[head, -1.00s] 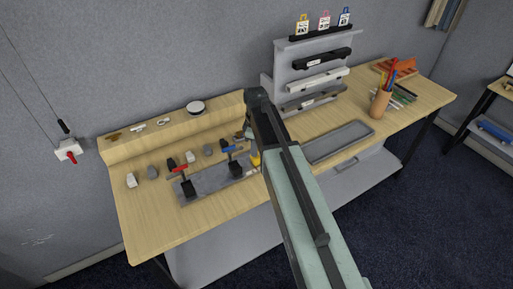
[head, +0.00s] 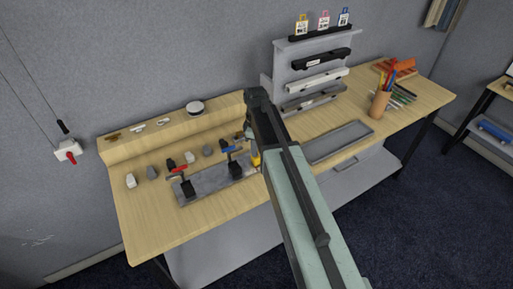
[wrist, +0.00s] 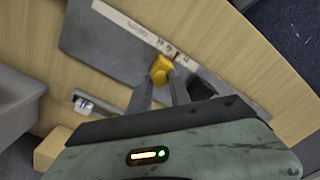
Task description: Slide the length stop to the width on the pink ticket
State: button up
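The length stop appears as a yellow block (wrist: 160,69) on a grey plate (wrist: 105,45) in the wrist view. My gripper (wrist: 161,80) has a finger on each side of it, with no clear gap between fingertips and block. A white scale strip (wrist: 135,25) with small print and a red mark runs along the plate beside the stop. In the head view a little yellow (head: 256,160) shows beside my gripper (head: 247,150); my arm hides the rest. The pink ticket (head: 323,22) hangs between a yellow and a blue ticket on the rack; its print is too small to read.
Red-handled (head: 179,169) and blue-handled (head: 230,149) clamps stand on the grey fixture, left of my gripper. Several small blocks (head: 152,173) lie behind it. A grey tray (head: 338,143), a pencil cup (head: 379,104) and the bar rack (head: 285,65) stand to the right. The front left tabletop is clear.

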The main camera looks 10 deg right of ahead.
jog(key=o, duration=0.4)
jog(key=shift+r, duration=0.1)
notch_tip(320, 180, up, 8)
jog(key=p, duration=0.8)
jog(key=shift+f, duration=0.2)
